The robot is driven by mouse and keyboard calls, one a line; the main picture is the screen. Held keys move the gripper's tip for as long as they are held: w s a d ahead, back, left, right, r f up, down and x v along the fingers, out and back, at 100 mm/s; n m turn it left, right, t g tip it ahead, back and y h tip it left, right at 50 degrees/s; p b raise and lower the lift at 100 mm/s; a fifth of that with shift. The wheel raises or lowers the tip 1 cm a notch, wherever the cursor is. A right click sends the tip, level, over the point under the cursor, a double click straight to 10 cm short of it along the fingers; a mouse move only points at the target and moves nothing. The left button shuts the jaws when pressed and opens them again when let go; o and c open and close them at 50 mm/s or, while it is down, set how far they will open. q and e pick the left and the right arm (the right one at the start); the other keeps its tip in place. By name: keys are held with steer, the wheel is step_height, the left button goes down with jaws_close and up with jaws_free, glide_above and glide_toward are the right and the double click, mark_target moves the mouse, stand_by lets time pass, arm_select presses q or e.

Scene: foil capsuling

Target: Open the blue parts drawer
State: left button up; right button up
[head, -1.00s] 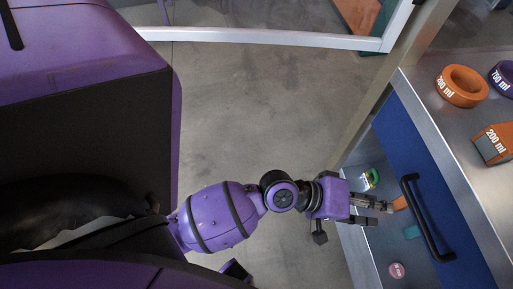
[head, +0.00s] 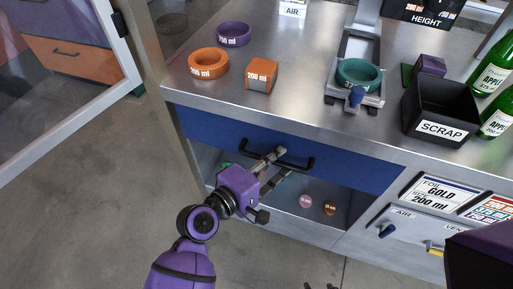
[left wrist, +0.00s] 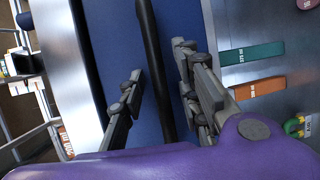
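The blue parts drawer (head: 360,170) has a plain blue front under the steel worktop and looks shut. Its black bar handle (head: 307,163) runs along the front, and it also shows in the left wrist view (left wrist: 151,50). Whether a fingertip touches the bar I cannot tell. My right gripper is not in view.
On the worktop (head: 300,105) stand orange (head: 208,65) and purple (head: 234,34) rings, an orange block (head: 261,75), a teal ring (head: 358,73) and a black scrap bin (head: 440,108). Below the drawer, an open shelf holds pink (head: 305,201) and orange (head: 329,208) discs. Floor is clear at left.

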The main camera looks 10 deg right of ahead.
arm_select(q)
jaws_close()
steer(key=shift+s+a, duration=0.1)
stand_by(0.4)
